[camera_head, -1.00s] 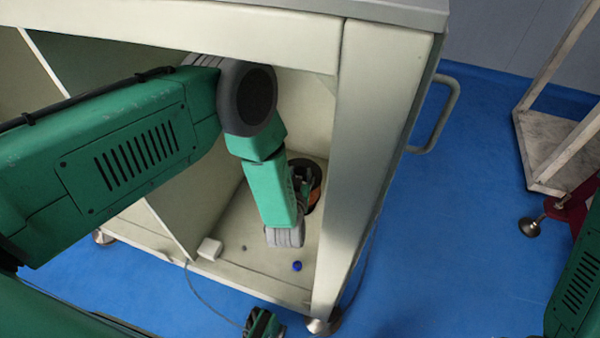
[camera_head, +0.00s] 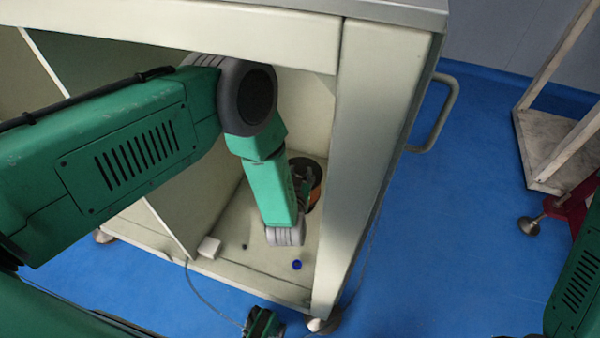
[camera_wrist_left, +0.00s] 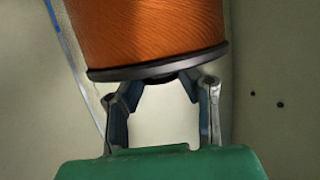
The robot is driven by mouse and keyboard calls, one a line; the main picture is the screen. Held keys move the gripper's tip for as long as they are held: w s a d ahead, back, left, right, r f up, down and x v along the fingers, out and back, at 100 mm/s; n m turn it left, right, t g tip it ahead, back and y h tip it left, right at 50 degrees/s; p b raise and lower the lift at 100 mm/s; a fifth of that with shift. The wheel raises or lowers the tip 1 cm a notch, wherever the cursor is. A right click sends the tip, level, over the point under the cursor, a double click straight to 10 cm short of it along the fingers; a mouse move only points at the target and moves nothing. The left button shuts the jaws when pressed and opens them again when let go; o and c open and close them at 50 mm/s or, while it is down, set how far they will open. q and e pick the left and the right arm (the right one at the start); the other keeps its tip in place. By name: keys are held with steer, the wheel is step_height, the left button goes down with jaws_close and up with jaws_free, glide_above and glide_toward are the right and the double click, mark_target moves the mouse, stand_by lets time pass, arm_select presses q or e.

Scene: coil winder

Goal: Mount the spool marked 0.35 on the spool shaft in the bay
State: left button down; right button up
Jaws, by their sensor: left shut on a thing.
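The spool (camera_head: 316,194) is wound with copper-orange wire and has dark flanges. It is inside the cabinet bay at the right, partly hidden behind my left forearm and gripper. In the left wrist view the spool (camera_wrist_left: 150,32) fills the top. My left gripper (camera_head: 304,186) is at the spool in the bay. In the left wrist view its fingers (camera_wrist_left: 160,92) reach up to a dark hub under the near flange and are shut on it. No 0.35 mark is readable, and I cannot make out the spool shaft.
The bay has a divider wall (camera_head: 172,218) at left and a thick cabinet post (camera_head: 368,150) at right. A blue ring-like piece (camera_head: 297,264), a small dark piece (camera_head: 245,246) and a white block (camera_head: 209,247) are on its floor. Open blue floor (camera_head: 450,240) lies to the right.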

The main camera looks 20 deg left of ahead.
arm_select(q)
steer(key=shift+w+f, duration=0.15)
steer(key=shift+f, duration=2.05)
steer(key=c, duration=1.1)
jaws_free()
steer(key=shift+s+f, duration=0.25)
steer(key=v, duration=1.1)
steer(key=shift+s+d+r, duration=0.2)
steer(key=shift+s+r, duration=0.1)
steer(key=shift+s+f, duration=0.1)
